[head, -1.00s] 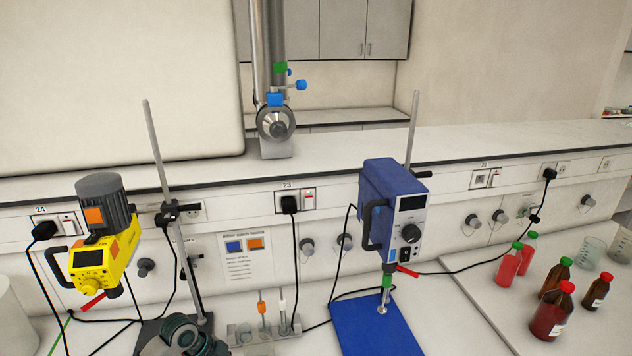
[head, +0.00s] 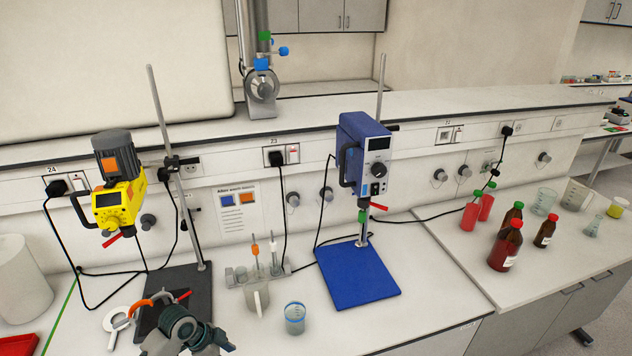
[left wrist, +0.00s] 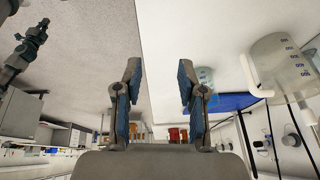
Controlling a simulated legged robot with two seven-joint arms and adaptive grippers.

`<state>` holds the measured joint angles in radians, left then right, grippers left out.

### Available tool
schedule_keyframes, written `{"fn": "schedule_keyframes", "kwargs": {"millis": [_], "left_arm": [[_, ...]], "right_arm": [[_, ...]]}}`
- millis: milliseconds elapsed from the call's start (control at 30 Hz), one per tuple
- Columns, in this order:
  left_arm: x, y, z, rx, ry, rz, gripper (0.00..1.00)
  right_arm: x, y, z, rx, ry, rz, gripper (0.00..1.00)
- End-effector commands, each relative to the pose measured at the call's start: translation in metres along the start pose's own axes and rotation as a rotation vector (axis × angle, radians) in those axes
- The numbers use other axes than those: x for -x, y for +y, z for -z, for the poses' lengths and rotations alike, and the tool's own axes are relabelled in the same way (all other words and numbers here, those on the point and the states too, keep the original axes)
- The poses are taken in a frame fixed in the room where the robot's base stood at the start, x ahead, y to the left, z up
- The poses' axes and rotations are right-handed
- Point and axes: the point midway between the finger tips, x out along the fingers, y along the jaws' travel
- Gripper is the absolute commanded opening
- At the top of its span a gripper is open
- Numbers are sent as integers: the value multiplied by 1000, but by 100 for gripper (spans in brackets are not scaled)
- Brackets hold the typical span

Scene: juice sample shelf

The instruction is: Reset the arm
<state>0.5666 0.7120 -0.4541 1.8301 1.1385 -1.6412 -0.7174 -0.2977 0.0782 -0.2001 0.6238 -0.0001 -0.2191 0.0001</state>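My left gripper (head: 208,342) is at the bottom of the head view, over the front of the bench near the dark stand base. In the left wrist view (left wrist: 157,92), which is upside down, its two blue-padded fingers stand apart with nothing between them. A clear handled beaker (head: 257,297) stands on the bench to its right in the head view; it also shows in the left wrist view (left wrist: 278,68). A grey arm end, apparently my right gripper (left wrist: 35,40), shows small at the left wrist view's upper left; its fingers are unclear. It is outside the head view.
A small beaker (head: 295,320) stands in front of the blue stirrer's plate (head: 358,275). A yellow stirrer (head: 115,200) is at the left, with a white ring (head: 118,322) beside its dark base (head: 178,290).

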Motion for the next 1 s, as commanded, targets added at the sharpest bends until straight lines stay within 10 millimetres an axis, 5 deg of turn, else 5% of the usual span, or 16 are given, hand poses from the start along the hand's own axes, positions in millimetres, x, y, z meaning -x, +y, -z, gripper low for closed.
{"fn": "schedule_keyframes", "kwargs": {"millis": [267,533,700,1000], "left_arm": [[-55,52,2,109,-8,19,40],[-108,134,-4,385,-6,93,40],[-116,183,-22,626,-21,172,40],[-104,239,-61,945,-84,294,40]], "right_arm": [[0,0,0,-1,-1,0,0],[0,-1,-4,-1,-7,1,0],[0,0,-5,-1,-9,1,0],[0,2,-6,1,-9,-2,0]]}}
